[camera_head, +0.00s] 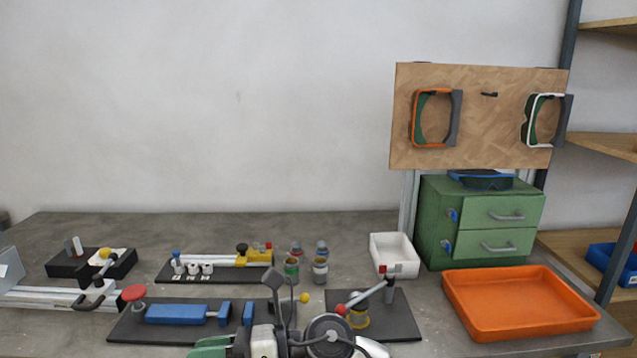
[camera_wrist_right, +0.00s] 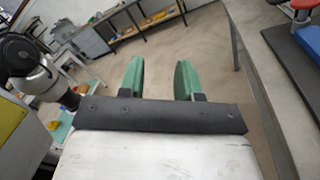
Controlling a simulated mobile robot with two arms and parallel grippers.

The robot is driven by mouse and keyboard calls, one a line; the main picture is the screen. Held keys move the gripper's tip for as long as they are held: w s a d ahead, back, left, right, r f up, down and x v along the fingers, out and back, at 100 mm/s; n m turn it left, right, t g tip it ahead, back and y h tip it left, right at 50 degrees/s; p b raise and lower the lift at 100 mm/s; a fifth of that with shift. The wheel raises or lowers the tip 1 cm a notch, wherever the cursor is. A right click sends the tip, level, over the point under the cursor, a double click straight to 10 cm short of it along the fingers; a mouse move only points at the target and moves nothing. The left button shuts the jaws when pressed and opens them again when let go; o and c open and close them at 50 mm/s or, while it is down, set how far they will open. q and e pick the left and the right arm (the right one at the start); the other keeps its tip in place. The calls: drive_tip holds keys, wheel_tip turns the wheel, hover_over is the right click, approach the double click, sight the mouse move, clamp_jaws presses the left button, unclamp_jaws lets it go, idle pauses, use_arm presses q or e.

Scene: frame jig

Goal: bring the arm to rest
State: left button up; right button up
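My right gripper (camera_head: 208,346) shows at the bottom middle of the head view, in front of the table's front edge, with its green fingers pointing left. In the right wrist view my right gripper (camera_wrist_right: 160,80) has its two green fingers apart with nothing between them, over the floor. The arm behind it crosses the bottom of the head view and hides part of the table's front. A grey and black arm link, seemingly of my left arm, shows at the left of the right wrist view; the left gripper cannot be made out.
Open floor (camera_wrist_right: 205,40) lies beyond the right fingers.

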drive_tip(key=w+d+m+t+h, duration=0.3)
drive_tip(key=d+m+t, duration=0.4)
drive_tip(key=m+t, duration=0.6)
drive_tip(key=w+d+m+t+h, duration=0.3)
drive_tip(key=d+m+t, duration=0.5)
drive_tip(key=m, duration=0.8)
drive_tip(key=s+d+f+m+g+h, duration=0.3)
drive_tip(key=d+f+m+h, duration=0.75)
drive_tip(key=f+m, duration=0.3)
drive_tip(key=s+d+f+m+g+h, duration=0.1)
drive_tip(key=s+d+f+m+g, duration=0.35)
drive_tip(key=s, duration=0.65)
drive_tip(key=s+d+f+m+g, duration=0.1)
drive_tip(key=s+d+f+g, duration=0.6)
drive_tip(key=s, duration=0.3)
wheel_tip(320, 180, down, 25)
drive_tip(key=s+a+p, duration=0.2)
drive_tip(key=p, duration=0.2)
drive_tip(key=s+d+f+g+p, duration=0.2)
drive_tip(key=s+d+f, duration=0.1)
drive_tip(key=s+f, duration=0.8)
drive_tip(key=s, duration=0.4)
drive_tip(key=shift+d+f+n, duration=0.15)
drive_tip(key=shift+n, duration=0.15)
